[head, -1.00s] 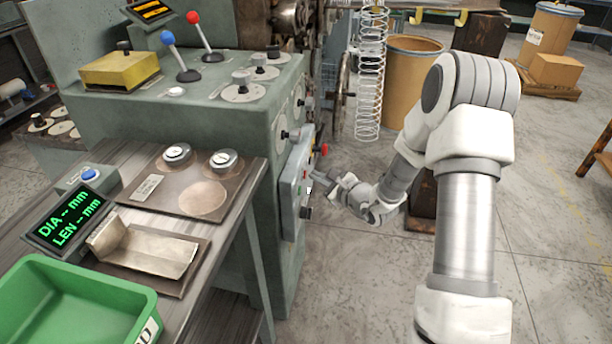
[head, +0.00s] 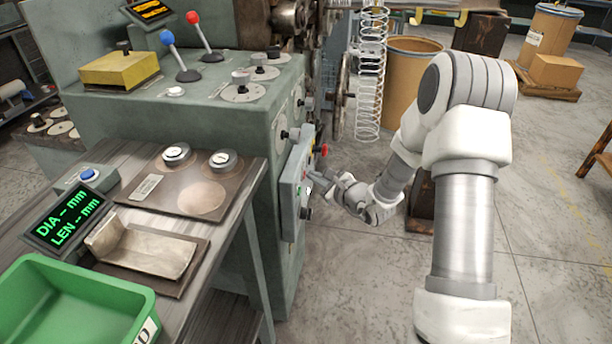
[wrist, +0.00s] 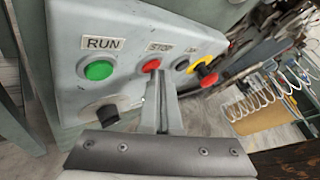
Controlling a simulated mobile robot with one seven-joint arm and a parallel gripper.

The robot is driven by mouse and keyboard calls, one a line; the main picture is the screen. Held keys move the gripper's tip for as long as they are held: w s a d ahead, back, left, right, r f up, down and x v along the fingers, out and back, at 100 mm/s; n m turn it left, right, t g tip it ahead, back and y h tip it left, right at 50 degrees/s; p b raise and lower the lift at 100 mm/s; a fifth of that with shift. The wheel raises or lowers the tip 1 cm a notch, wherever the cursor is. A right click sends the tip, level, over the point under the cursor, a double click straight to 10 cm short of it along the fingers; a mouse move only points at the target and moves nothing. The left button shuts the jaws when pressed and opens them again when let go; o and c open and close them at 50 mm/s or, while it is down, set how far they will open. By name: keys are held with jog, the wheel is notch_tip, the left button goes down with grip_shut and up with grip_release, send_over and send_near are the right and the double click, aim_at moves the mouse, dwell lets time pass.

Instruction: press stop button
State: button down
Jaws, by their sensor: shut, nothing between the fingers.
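The stop button (wrist: 151,65) is a small red button under a STOP label on a grey control panel (wrist: 75,60) in the wrist view. My gripper (wrist: 160,76) is shut and empty. Its fingertips lie at the lower edge of the stop button in the picture and cover part of it; I cannot tell whether they touch it. In the head view my gripper (head: 321,178) is close to the panel (head: 290,190) on the side of the green machine. The stop button is not clear in that view.
A green RUN button (wrist: 99,70) is left of the stop button, with a dark knob (wrist: 101,112) below. A red button on yellow (wrist: 205,74) is to the right. A coiled spring (head: 369,75) hangs behind my gripper.

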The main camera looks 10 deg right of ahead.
jog(key=shift+s+d, duration=0.25)
jog(key=shift+d, duration=0.5)
jog(key=shift+s+d, duration=0.25)
jog(key=shift+d, duration=0.55)
jog(key=shift+s+d, duration=0.25)
jog(key=shift+d, duration=0.55)
jog(key=shift+s+d, duration=0.25)
jog(key=shift+d, duration=0.55)
